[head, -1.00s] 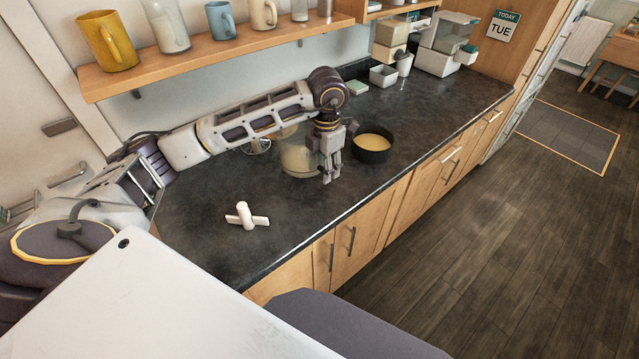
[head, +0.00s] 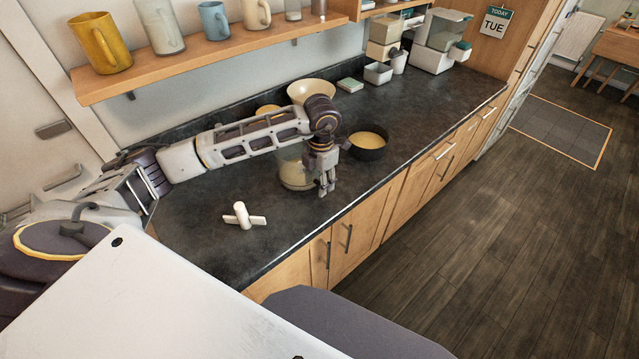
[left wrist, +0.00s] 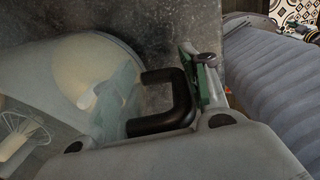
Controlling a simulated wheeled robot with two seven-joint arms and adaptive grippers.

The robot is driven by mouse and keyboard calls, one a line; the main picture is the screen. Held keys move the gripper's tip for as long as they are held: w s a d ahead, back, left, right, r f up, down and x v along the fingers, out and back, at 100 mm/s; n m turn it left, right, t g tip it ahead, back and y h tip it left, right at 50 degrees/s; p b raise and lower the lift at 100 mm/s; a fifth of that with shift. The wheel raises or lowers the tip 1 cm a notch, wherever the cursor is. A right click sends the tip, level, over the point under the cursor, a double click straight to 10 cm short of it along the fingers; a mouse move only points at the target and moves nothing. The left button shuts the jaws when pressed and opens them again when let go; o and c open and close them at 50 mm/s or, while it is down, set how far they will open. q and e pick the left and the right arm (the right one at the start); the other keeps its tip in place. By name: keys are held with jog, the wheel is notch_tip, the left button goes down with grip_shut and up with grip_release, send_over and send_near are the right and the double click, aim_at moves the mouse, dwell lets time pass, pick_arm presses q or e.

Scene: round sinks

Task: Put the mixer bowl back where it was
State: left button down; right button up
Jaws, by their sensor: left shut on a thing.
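The mixer bowl (head: 294,176) is a clear, glass-like bowl at the middle of the dark counter, partly hidden by my left arm. My left gripper (head: 326,189) is at its right side, fingers pointing down. In the left wrist view, the bowl's clear wall (left wrist: 112,88) fills the left side, and its black handle (left wrist: 160,124) sticks out toward my left gripper (left wrist: 203,88). The gripper is shut on the bowl, at the handle side; the exact grip is partly hidden. I cannot tell whether the bowl's base touches the counter. My right gripper is not in view.
A dark pan (head: 368,148) with yellow contents stands close right of my gripper. A cream bowl (head: 312,90) is behind my arm. The shelf (head: 210,55) with mugs hangs above.

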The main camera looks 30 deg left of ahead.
pick_arm(q)
jog(key=shift+f, duration=0.8)
jog(key=shift+f, duration=0.1)
jog(key=c, duration=0.7)
grip_release()
jog(key=shift+c, duration=0.2)
jog(key=r, duration=0.6)
jog(key=r+b, duration=0.1)
jog(key=r, duration=0.5)
jog(key=shift+s+d+r, duration=0.1)
jog(key=shift+d, duration=0.1)
